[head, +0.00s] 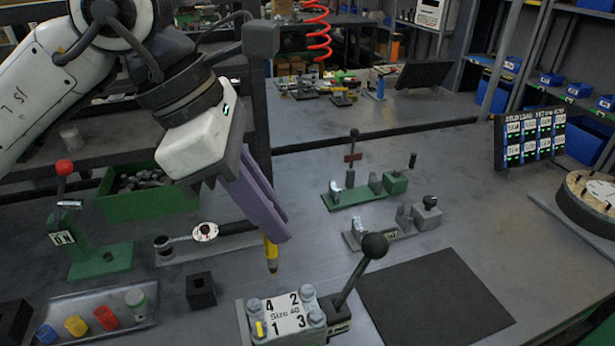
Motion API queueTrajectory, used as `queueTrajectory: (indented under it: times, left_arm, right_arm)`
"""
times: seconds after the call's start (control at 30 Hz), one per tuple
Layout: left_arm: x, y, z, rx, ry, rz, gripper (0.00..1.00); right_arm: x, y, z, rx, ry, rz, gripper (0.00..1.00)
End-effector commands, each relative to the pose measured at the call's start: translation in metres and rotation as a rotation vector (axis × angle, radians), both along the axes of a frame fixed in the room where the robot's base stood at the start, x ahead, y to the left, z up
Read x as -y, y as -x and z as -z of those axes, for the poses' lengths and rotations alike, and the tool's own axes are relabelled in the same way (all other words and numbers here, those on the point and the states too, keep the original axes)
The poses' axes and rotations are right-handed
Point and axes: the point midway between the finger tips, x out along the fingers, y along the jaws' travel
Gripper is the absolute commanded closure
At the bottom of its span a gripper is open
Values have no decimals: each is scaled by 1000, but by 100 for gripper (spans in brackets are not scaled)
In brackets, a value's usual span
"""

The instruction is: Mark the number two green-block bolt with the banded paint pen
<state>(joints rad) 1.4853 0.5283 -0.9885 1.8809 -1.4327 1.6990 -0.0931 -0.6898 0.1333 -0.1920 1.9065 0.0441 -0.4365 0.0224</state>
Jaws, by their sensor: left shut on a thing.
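My left gripper (262,222) comes in from the upper left with purple fingers, shut on a yellow pen (271,253). The pen points down, its dark tip above the bench just behind the numbered valve block, apart from it. Most of the pen is hidden by the fingers; I cannot make out its bands. The block (243,326) looks grey, with a white plate (283,315) reading 4, 2, Size 40, 1, 3. The number two bolt (307,291) is at its back right corner. A yellow stripe (260,328) shows at the number one bolt. My right gripper is not in view.
A black-knobbed lever (374,247) rises right of the block. A dark mat (435,298) lies to its right, empty. A tray (150,293) of coloured caps and a small black square holder (201,291) are left.

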Motion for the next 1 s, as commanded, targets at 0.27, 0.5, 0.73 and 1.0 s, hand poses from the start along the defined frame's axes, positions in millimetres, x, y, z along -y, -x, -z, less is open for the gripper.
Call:
queueTrajectory:
  times: [0.27,0.5,0.73,1.0]
  left_arm:
    - [37,14,-45,3,-2,-368,100]
    - [44,18,-54,-3,-3,-470,100]
    - [44,18,-53,-5,-2,-471,100]
    - [44,17,-51,-3,5,-470,100]
  right_arm:
    - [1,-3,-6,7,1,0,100]
    - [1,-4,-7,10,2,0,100]
    - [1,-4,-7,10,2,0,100]
    - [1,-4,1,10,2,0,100]
